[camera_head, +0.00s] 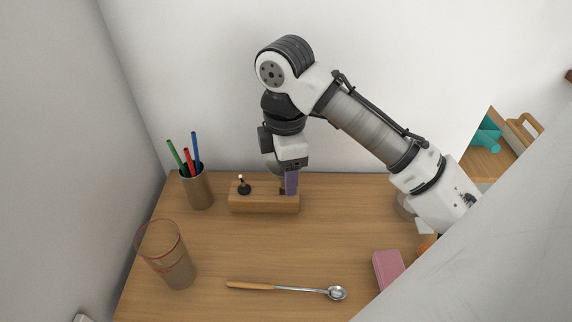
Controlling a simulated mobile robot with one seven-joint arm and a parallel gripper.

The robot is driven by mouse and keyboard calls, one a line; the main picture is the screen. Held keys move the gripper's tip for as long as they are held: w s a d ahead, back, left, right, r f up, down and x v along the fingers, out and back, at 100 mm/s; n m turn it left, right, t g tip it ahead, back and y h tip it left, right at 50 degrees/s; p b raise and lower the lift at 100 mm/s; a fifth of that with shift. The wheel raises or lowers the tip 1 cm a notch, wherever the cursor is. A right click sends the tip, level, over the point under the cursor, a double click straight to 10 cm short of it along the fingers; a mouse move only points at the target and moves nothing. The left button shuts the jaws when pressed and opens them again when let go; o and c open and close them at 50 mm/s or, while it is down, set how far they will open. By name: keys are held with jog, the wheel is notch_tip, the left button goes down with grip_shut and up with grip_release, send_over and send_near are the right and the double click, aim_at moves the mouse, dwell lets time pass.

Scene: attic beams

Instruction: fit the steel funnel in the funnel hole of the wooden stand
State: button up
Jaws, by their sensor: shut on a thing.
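The wooden stand (262,204) is a low block at the back of the table, left of centre. My gripper (289,186) points down at its right end, with purple fingers close to the top. It is shut on what seems to be the steel funnel (271,168). Only a grey curved edge of that shows, left of the fingers; the rest is hidden. I cannot tell whether its lower end is in the hole, touching the stand or above it. The funnel hole is hidden. A small black piece with a pale tip (244,187) stands at the stand's left part.
A brown cup of pens (199,188) stands left of the stand. A clear tumbler (168,258) is at the front left. A wooden-handled ladle (285,288) lies in front, with a pink block (388,268) to its right. The table's middle is clear.

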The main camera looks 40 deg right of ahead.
jog(key=shift+f+b, duration=1.1)
jog(key=shift+f, duration=1.05)
jog(key=o, duration=1)
jog(key=shift+r, duration=0.1)
notch_tip(320, 180, up, 14)
jog(key=shift+f, duration=0.15)
